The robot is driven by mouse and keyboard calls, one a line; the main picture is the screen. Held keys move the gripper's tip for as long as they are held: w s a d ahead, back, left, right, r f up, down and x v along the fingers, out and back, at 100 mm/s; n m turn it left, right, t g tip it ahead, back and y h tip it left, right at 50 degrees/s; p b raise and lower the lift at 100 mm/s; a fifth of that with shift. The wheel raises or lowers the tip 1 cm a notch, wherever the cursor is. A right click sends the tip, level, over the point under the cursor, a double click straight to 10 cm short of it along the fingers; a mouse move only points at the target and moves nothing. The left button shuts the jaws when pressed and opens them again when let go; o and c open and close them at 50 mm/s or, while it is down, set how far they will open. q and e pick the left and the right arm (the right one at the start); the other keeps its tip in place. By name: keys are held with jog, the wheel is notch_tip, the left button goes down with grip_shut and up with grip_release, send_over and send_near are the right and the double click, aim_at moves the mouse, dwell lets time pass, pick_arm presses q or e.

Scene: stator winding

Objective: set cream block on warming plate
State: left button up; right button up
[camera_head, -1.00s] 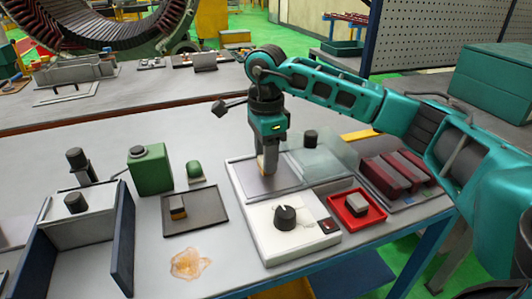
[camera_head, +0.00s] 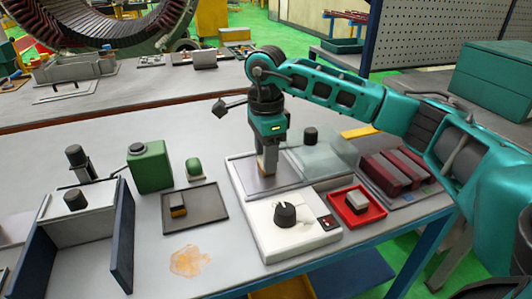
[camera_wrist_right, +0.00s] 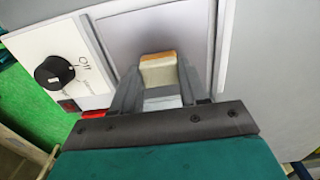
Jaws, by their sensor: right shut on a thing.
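The cream block (camera_wrist_right: 159,72) shows between the fingers in the right wrist view, pale with a brown-orange edge. My right gripper (camera_head: 267,160) is shut on it, over the grey heating surface of the warming plate (camera_head: 240,175). The plate also shows in the right wrist view (camera_wrist_right: 115,30), with its white front panel and black knob (camera_wrist_right: 54,73) marked "Off". In the head view the fingers mostly hide the block, and I cannot tell whether it touches the plate. My left gripper is not in view.
A clear lid (camera_head: 325,155) stands beside the plate's surface. A red tray (camera_head: 375,212) with a grey block is at the right. A dark tray (camera_head: 220,215) with a small block, a green container (camera_head: 150,168) and an orange spill (camera_head: 188,262) are to the left.

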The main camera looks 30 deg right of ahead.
jog(key=o, duration=1.4)
jog(key=shift+r+p, duration=2.8)
jog(key=shift+r, duration=0.8)
jog(key=shift+f, duration=0.1)
